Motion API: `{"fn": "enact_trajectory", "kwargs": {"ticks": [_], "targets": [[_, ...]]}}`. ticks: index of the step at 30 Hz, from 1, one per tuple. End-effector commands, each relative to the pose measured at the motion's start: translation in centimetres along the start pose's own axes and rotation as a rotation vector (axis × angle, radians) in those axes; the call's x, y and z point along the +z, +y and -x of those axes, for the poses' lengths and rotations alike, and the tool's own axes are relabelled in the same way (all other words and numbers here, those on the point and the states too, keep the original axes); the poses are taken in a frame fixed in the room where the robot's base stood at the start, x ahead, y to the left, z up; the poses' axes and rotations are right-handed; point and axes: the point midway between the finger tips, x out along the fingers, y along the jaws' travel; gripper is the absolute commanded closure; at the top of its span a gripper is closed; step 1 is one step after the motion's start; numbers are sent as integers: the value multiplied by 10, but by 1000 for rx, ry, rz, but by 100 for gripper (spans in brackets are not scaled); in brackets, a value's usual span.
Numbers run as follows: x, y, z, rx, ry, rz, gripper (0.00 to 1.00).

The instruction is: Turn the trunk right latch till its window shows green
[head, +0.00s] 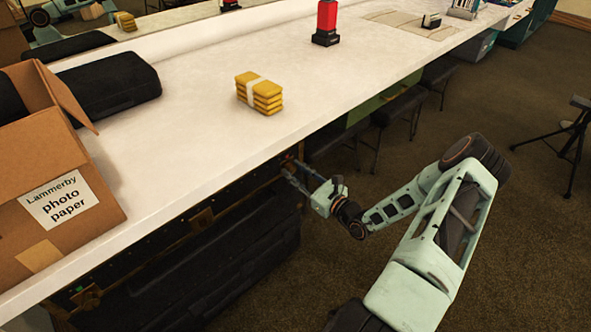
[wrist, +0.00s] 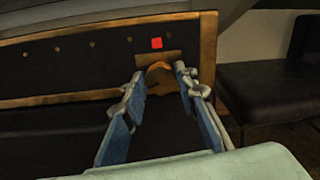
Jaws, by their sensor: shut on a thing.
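The trunk (wrist: 60,60) is a dark case with brass edging and rivets, below the white counter. Its right latch (wrist: 158,73) is a brass piece near the right end of the front in the wrist view. The latch window (wrist: 157,43) just above it shows red. My gripper (wrist: 160,75) reaches in from the front, with one finger on each side of the latch, shut on it. In the head view my gripper (head: 288,166) is at the trunk's right end, just under the counter edge. The fingers hide part of the latch, and its exact angle is hard to tell.
The white counter (head: 190,160) overhangs the trunk. On it are a cardboard box (head: 45,165), a black case (head: 110,85), yellow bundled packs (head: 259,93) and a red-and-black object (head: 326,24). A dark padded seat (wrist: 265,85) stands right of the trunk. Open carpet lies at right.

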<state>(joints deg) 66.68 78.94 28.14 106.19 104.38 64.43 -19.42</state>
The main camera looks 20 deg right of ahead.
Motion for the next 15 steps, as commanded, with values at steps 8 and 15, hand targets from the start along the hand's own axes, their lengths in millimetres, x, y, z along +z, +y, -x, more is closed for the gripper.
{"fn": "enact_trajectory", "kwargs": {"ticks": [8, 15], "targets": [[1, 0, 0, 1, -9, 263, 97], [0, 0, 0, 2, -17, 490, 97]]}}
